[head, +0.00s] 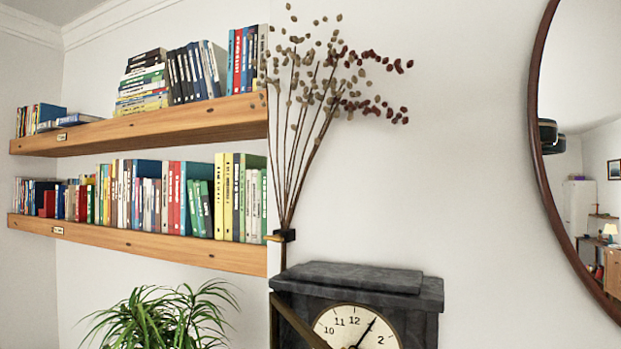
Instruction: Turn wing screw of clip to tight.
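A small black clip (286,235) is around the lower stems of a bunch of dried branches (300,165), just above the left end of the clock's top. A small tan tab (271,238) sticks out from the clip's left side. It may be the wing screw, but it is too small to tell how it is turned. Below the clip, a thin dark stem or rod runs down to the clock top. Neither of my grippers is in view.
A dark stone mantel clock (420,300) stands at the bottom, with a brown diagonal bar (298,325) across its front left. Wooden bookshelves (150,248) and a green plant (165,320) are at left. A round mirror (536,130) hangs at right.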

